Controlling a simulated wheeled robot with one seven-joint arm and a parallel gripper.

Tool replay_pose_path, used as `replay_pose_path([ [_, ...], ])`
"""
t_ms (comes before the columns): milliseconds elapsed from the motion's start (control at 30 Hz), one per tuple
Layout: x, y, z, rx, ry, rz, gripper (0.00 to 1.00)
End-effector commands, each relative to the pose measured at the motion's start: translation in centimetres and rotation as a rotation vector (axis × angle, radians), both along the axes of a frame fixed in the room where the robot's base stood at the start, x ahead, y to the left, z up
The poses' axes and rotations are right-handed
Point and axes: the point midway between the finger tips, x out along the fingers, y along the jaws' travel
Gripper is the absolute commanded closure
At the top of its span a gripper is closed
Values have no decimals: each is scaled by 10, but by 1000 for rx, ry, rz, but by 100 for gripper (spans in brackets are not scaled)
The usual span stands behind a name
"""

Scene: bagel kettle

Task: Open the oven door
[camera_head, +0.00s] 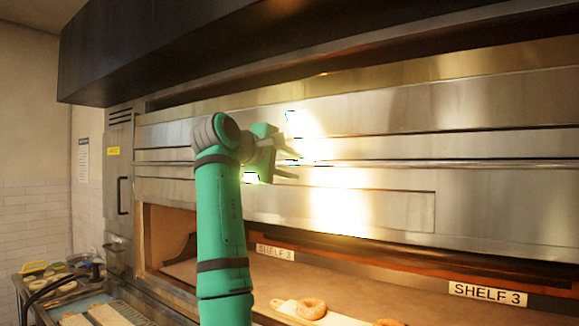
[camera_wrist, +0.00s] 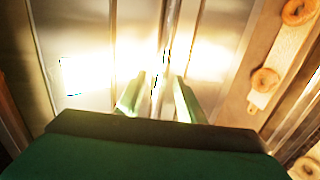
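The oven (camera_head: 370,110) has a wide steel front with stacked horizontal panels, strongly lit in the middle. A long thin metal bar (camera_head: 400,164) runs across the front; it also shows in the wrist view (camera_wrist: 168,35), upright in that picture. My gripper (camera_head: 297,167) is at the front, level with this bar. In the wrist view my gripper (camera_wrist: 160,80) has its two green fingers apart, with the bar running between them. Whether a finger touches the bar cannot be told because of the glare. The steel panel (camera_head: 360,205) below the bar hangs above an open, lit cavity.
The cavity holds bagels (camera_head: 312,306) on a wooden board (camera_head: 338,319), beside labels (camera_head: 488,293) reading SHELF 3. A dark hood (camera_head: 180,45) overhangs the oven. A side table (camera_head: 22,277) with trays and bagels stands at the lower left.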

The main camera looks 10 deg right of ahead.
Motion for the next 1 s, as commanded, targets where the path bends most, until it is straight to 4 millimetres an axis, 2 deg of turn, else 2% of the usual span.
replay_pose_path([
  [600,-62,72,19,-1,-1,5,65],
  [800,-69,81,20,0,0,6,65],
  [1000,-69,81,21,0,0,6,65],
])
